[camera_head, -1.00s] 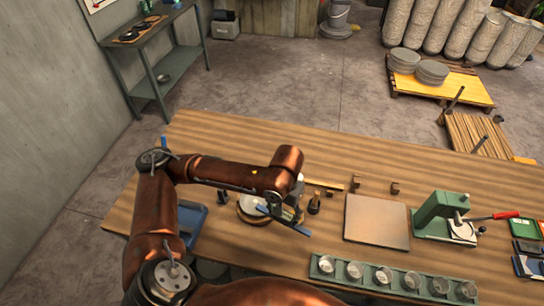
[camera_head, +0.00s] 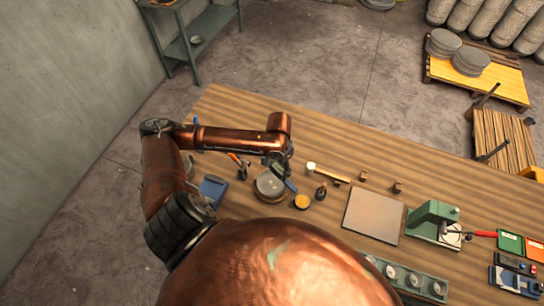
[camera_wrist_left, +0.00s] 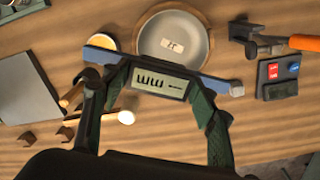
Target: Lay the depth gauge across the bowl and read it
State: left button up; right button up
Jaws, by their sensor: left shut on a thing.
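The grey bowl (camera_head: 268,184) sits on a round wooden base on the table. In the left wrist view the bowl (camera_wrist_left: 152,38) shows at the top, with a small pale label inside. My left gripper (camera_head: 283,170) is just right of and behind the bowl, shut on the depth gauge (camera_head: 291,185). My right gripper is out of view.

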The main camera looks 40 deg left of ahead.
pick_arm(q)
jog(key=shift+s+a+r+p, duration=0.2)
jog(key=shift+a+p, duration=0.15)
jog(key=shift+a, duration=0.15)
jog(key=shift+s+a+r+p, duration=0.1)
jog(key=shift+s+a+p, duration=0.1)
jog(key=shift+a+p, duration=0.2)
jog(key=shift+a+f, duration=0.1)
jog(key=shift+a, duration=0.1)
jog(key=shift+f+m, duration=0.15)
jog(key=shift+m, duration=0.15)
jog(key=shift+f+b, duration=0.55)
jog(key=shift+b, duration=0.25)
notch_tip(320, 180, down, 4)
jog(key=b, duration=0.4)
jog(key=shift+r+b, duration=0.25)
jog(key=shift+b, duration=0.1)
jog(key=shift+f, duration=1.8)
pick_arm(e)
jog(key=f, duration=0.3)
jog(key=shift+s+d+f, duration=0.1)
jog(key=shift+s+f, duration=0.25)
pick_arm(q)
jog(key=shift+f+p, duration=0.25)
jog(key=shift+p, duration=0.2)
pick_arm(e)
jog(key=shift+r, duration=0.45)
pick_arm(q)
jog(key=o, duration=1.4)
